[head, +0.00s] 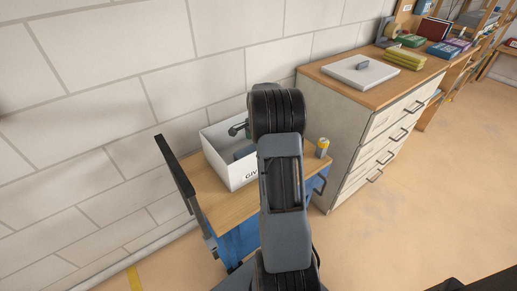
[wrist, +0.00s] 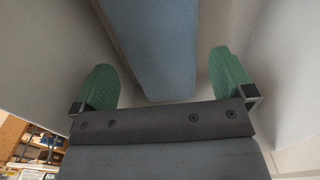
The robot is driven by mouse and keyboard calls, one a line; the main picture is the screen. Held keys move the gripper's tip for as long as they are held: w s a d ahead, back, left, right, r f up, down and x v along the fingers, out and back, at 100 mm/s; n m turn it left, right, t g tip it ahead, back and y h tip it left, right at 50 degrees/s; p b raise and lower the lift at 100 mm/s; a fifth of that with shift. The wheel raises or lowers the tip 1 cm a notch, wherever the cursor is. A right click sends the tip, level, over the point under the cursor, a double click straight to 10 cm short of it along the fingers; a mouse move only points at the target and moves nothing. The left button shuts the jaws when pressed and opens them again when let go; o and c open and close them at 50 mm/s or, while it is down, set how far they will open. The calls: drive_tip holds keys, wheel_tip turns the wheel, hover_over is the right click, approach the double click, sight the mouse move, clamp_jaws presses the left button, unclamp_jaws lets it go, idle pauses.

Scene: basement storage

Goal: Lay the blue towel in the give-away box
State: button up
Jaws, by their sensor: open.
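The give-away box (head: 222,163) is a white open box with "GIV" showing on its front, standing on a small wooden-topped cart. The blue towel (wrist: 155,45) is a folded, textured blue piece inside the box, between pale walls in the wrist view. A bit of it shows in the head view (head: 243,152), the rest hidden by the box wall and my arm. My gripper (wrist: 163,82) is open, its green fingers apart on either side of the towel, with gaps visible. In the head view my arm hides most of the gripper.
A drawer cabinet (head: 345,130) at right bears a white lidded item (head: 360,71) and yellow cloths (head: 404,58). A block wall stands behind. The floor at right is clear.

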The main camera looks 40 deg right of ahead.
drive_tip(key=shift+r+p, duration=0.4)
drive_tip(key=shift+r, duration=2.2)
drive_tip(key=shift+a+r, duration=0.1)
drive_tip(key=shift+r, duration=0.05)
drive_tip(key=s+a+r+n+t+p, duration=0.15)
drive_tip(key=a+r+n+p, duration=0.25)
drive_tip(key=a+r, duration=0.4)
drive_tip(key=s+a+r+n+p, duration=0.3)
drive_tip(key=a+r+n+p, duration=0.15)
drive_tip(key=a+r, duration=0.35)
drive_tip(key=s+a+r+n+t+p, duration=0.2)
drive_tip(key=s+a+r+n+p, duration=0.6)
drive_tip(key=s, duration=0.5)
drive_tip(key=a+n, duration=0.2)
drive_tip(key=a, duration=0.1)
drive_tip(key=shift+s+a+r, duration=0.2)
drive_tip(key=shift+a+r, duration=0.05)
drive_tip(key=shift+r, duration=0.15)
drive_tip(key=shift+f, duration=0.1)
drive_tip(key=shift+c, duration=0.4)
